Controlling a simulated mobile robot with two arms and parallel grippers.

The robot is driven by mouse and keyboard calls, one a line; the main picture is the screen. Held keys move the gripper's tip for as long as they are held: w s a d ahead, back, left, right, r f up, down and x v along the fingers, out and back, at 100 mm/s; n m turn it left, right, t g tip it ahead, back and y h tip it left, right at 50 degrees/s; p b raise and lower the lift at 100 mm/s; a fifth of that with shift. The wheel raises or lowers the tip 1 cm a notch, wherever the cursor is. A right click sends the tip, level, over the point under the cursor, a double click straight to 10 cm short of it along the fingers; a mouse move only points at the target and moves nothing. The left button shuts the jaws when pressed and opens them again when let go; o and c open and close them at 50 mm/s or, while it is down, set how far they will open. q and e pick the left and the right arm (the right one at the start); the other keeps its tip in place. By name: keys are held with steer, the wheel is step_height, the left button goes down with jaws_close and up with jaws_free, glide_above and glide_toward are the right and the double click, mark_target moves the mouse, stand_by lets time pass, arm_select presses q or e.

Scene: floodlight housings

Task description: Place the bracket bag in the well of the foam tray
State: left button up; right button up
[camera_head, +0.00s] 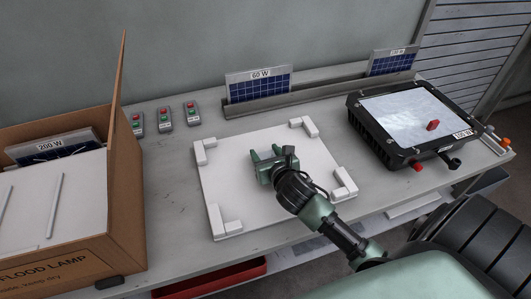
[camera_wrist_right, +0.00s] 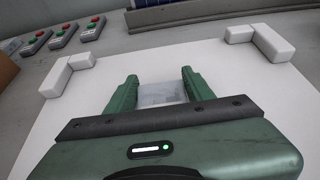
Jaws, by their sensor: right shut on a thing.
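A flat white slab with raised L-shaped blocks at its corners lies on the bench and looks like the foam tray (camera_head: 228,182); it fills much of the right wrist view (camera_wrist_right: 62,118). My right gripper (camera_head: 265,153) is over the middle of this slab, its fingers pointing to the back of the bench. In the right wrist view, a pale, clear-looking packet, which seems to be the bracket bag (camera_wrist_right: 161,92), is between its two green fingers. In the head view the bag is hidden. I cannot tell whether it touches the slab. My left gripper is not in view.
An open cardboard carton (camera_head: 120,215) with a white insert and a 200 W panel stands at the left. A black floodlight housing (camera_head: 400,160) is at the right. Several button boxes (camera_head: 165,120) and a panel rack (camera_head: 320,92) line the back. A red bin (camera_head: 215,278) is below the front edge.

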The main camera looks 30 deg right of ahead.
steer(key=o, duration=1.5)
steer(key=v, duration=1.2)
steer(key=shift+s+a+f, duration=0.1)
